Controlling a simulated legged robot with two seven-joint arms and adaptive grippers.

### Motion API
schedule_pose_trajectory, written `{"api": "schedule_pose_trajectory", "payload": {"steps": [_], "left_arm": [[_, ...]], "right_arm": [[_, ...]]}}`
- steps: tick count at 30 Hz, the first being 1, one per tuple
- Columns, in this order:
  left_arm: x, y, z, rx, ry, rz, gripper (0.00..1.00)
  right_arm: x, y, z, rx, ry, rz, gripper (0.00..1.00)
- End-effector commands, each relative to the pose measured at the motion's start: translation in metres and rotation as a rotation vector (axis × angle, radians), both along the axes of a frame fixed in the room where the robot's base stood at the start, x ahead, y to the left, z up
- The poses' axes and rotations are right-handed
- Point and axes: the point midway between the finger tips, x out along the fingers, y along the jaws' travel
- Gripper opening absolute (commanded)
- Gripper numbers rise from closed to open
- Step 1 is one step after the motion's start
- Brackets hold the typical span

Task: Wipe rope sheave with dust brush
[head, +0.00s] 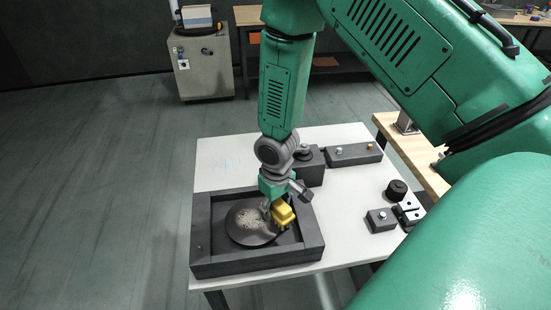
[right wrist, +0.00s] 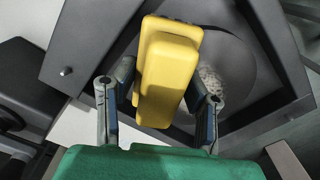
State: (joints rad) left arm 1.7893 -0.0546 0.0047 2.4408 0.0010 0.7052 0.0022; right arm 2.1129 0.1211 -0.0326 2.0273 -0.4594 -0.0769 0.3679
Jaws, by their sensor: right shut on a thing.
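The rope sheave (head: 241,232) is a dark round disc lying flat in a dark grey square tray (head: 203,243) on the white table. A pale speckled patch shows on its face. My right gripper (head: 277,205) is shut on the yellow dust brush (head: 283,213) at the right side of the sheave. In the right wrist view the brush (right wrist: 167,75) sits between the two fingers, and part of the sheave (right wrist: 235,65) shows behind it. The brush's underside is hidden, so I cannot tell whether it touches the sheave. My left gripper is not in view.
Behind the tray stand a dark block (head: 311,170) and a long grey block (head: 352,155). A black round part (head: 397,190) and small grey blocks (head: 380,219) lie to the right. The white table (head: 225,165) is clear at its back left.

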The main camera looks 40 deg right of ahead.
Motion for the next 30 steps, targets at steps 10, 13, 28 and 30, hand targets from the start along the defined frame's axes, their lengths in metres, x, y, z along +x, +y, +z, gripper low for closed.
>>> {"api": "schedule_pose_trajectory", "payload": {"steps": [10, 13, 28, 30], "left_arm": [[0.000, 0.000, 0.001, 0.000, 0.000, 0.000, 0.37], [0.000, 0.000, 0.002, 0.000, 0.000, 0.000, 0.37], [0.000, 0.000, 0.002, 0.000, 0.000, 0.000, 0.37], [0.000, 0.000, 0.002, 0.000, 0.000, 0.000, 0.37]], "right_arm": [[0.007, 0.010, 0.000, -0.001, -0.001, 0.003, 0.16], [0.011, 0.018, 0.000, 0.000, 0.000, 0.002, 0.16], [0.023, 0.037, -0.001, 0.000, 0.000, 0.000, 0.16], [0.023, 0.037, -0.001, 0.000, 0.000, 0.000, 0.16]]}}
